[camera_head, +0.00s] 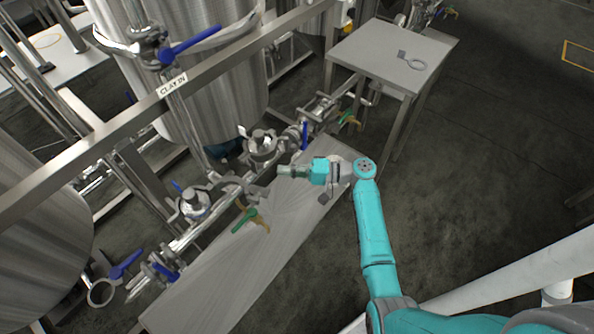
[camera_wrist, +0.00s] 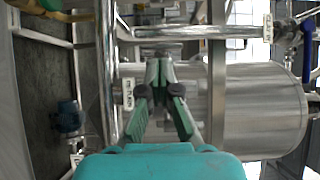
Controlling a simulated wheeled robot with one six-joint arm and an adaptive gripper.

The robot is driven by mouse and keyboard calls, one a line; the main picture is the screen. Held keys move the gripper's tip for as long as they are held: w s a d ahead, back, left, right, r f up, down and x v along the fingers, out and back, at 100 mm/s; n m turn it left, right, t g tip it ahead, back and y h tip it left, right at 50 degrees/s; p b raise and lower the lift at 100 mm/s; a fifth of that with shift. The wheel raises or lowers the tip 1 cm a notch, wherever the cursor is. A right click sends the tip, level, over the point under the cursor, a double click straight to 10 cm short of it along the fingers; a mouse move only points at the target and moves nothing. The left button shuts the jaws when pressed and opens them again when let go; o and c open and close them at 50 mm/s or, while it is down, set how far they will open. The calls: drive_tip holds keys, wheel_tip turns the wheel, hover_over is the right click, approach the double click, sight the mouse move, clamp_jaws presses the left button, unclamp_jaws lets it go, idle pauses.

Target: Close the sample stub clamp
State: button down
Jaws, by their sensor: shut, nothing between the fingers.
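I cannot tell for sure which fitting is the sample stub clamp. A ring-shaped steel clamp (camera_head: 101,293) shows at the lower left, beside the end of the pipe line and a blue handle (camera_head: 126,263). Whether it is open or closed is too small to tell. A green-handled valve (camera_head: 245,219) sticks out from the pipe line. My gripper (camera_head: 284,171) is above the bench, right of the pipe line and apart from it. In the wrist view my gripper (camera_wrist: 159,70) has its fingers together, with nothing seen held; pipes and a tank lie beyond.
A steel bench (camera_head: 215,292) runs along the pipe line. A small table (camera_head: 372,55) at the back holds a ring-shaped part (camera_head: 414,63). A rail (camera_head: 110,125) with a CLAY IN label crosses before a steel tank (camera_head: 205,85). Open floor (camera_head: 470,170) lies right.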

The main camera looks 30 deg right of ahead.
sight(240, 181)
drive_tip(key=a, duration=0.6)
drive_tip(key=shift+a, duration=0.35)
